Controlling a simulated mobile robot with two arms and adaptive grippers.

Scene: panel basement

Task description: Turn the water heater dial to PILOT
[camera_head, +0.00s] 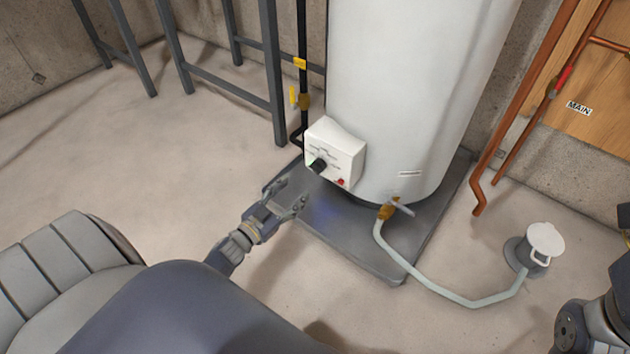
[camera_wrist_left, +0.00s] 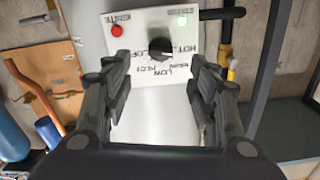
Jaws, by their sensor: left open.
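The white water heater (camera_head: 400,90) stands upright on a grey base. A white control box (camera_head: 343,153) on its lower front carries the black dial (camera_head: 318,165). In the left wrist view the box's face (camera_wrist_left: 135,34) appears upside down, with HOT, LOW, PILOT and OFF lettering around the dial (camera_wrist_left: 158,52). I cannot tell which label the dial points to. My left gripper (camera_head: 288,194) is open and empty, in front of and below the dial, apart from it. In the left wrist view the dial shows between its spread fingers. My right gripper is not in view.
A black pipe with a yellow valve (camera_head: 303,100) and a metal frame (camera_head: 272,75) stand left of the heater. A drain hose (camera_head: 440,293) runs right to a white-capped drain (camera_head: 545,241).

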